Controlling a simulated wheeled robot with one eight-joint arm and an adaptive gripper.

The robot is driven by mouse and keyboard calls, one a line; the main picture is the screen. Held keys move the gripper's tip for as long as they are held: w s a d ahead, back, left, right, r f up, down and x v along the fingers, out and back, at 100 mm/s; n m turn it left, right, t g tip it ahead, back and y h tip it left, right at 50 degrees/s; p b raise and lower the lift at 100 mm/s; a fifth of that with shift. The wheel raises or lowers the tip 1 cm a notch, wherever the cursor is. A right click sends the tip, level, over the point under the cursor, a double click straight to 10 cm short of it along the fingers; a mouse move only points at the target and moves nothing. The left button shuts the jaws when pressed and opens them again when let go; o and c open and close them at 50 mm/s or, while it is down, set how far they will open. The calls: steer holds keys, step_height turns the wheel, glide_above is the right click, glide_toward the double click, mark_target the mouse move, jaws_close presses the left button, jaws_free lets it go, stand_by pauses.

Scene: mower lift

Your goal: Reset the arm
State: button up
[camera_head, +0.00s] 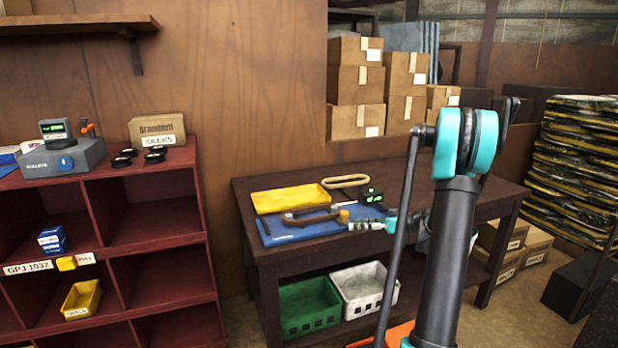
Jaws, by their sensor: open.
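My arm rises at the right of the picture, with a teal joint at its top.
On the bench are a yellow tray (289,198), a tan ring (345,181) and a small black device with a green display (371,196). Green (310,309) and white (364,291) crates stand below. A red shelf unit (150,180) is at left; stacked cartons (357,85) stand behind.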

steer(key=s+a+f+m+g+h, duration=0.1)
steer(key=s+a+f+m+h, duration=0.15)
steer(key=s, duration=0.55)
steer(key=s+a+f+m+g+h, duration=0.1)
steer(key=s+a+m+h, duration=0.1)
steer(key=s+h, duration=0.35)
steer(key=s+a+f+m+g+h, duration=0.1)
steer(key=s+a+m, duration=0.2)
steer(key=s, duration=0.6)
steer(key=s+d+f+m+h, duration=0.2)
steer(key=s+d+f+h, duration=0.1)
steer(key=s, duration=0.7)
steer(key=shift+d+t+h, duration=0.4)
steer(key=shift+d+h, duration=0.3)
steer(key=shift+d, duration=0.05)
steer(key=shift+f, duration=0.1)
steer(key=shift+c, duration=0.6)
